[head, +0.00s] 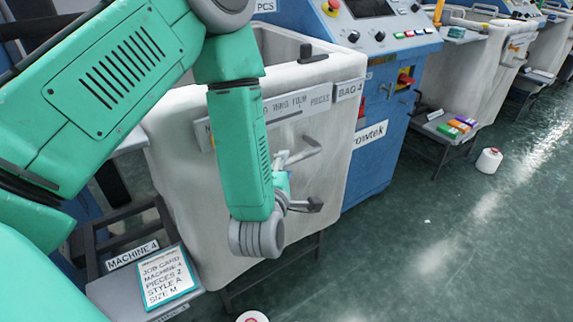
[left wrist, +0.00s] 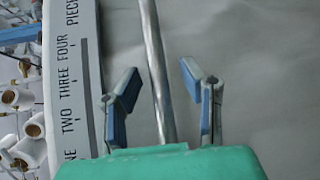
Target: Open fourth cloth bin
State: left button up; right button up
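The fourth cloth bin (head: 335,120) is a pale bin labelled "BAG 4", with a grey strip of number words along its front. It stands in front of a blue machine. My left gripper (head: 302,178) is at the bin's front, below the strip, with its fingers spread. In the left wrist view, a grey metal bar (left wrist: 156,60) runs between the two open fingers (left wrist: 160,92), with gaps on both sides. The bin's cloth front (left wrist: 260,70) lies behind it. My arm hides part of the bin front in the head view. My right gripper is not in view.
A job card (head: 153,279) lies on a low stand marked "MACHINE 4" at lower left. A white cone (head: 488,161) stands on the floor at right, and another (head: 252,317) is at the bottom edge. Green floor (head: 430,250) to the right is mostly clear.

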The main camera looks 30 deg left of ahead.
pick_arm(q)
jog(key=shift+x, duration=0.9)
jog(key=shift+d, duration=0.1)
grip_shut()
